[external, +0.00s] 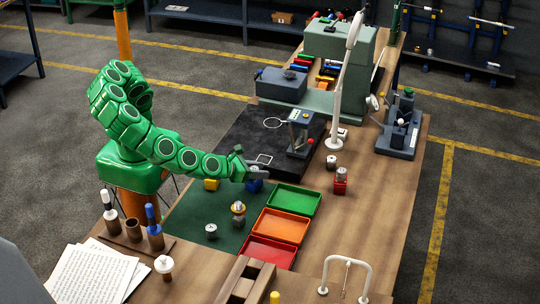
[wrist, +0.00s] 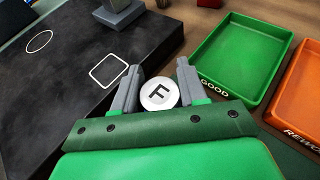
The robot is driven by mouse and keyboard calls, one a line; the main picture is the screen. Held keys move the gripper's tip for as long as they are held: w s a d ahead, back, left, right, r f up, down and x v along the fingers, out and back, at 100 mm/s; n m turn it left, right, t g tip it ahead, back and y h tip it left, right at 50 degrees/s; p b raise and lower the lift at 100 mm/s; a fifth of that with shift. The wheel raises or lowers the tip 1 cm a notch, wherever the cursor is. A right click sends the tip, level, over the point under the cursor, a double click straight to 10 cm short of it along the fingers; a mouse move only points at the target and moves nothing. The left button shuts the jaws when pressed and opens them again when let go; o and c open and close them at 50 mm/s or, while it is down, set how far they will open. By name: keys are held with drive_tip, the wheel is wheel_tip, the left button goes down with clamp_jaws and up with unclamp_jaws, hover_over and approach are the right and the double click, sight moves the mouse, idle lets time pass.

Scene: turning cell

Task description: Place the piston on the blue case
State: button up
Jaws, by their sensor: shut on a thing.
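My gripper (external: 262,175) is low over the green mat, close to the left end of the green tray. In the wrist view its two fingers (wrist: 157,92) are shut on the piston (wrist: 158,95), whose round white top bears a black letter F. The piston's sides are hidden there, and I cannot make it out in the external view. The blue case (external: 254,187) shows just under my gripper, partly covered by it. It does not show in the wrist view. I cannot tell whether the piston touches the case.
Green (external: 292,200), orange (external: 281,226) and red (external: 269,252) trays lie right of the mat (external: 190,212). A yellow block (external: 211,184) is left of the blue case. A red block (external: 341,187) bears a silver part. A gauge stand (external: 300,134) stands on the black plate.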

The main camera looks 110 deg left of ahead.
drive_tip(key=shift+f, duration=0.1)
drive_tip(key=o, duration=1.1)
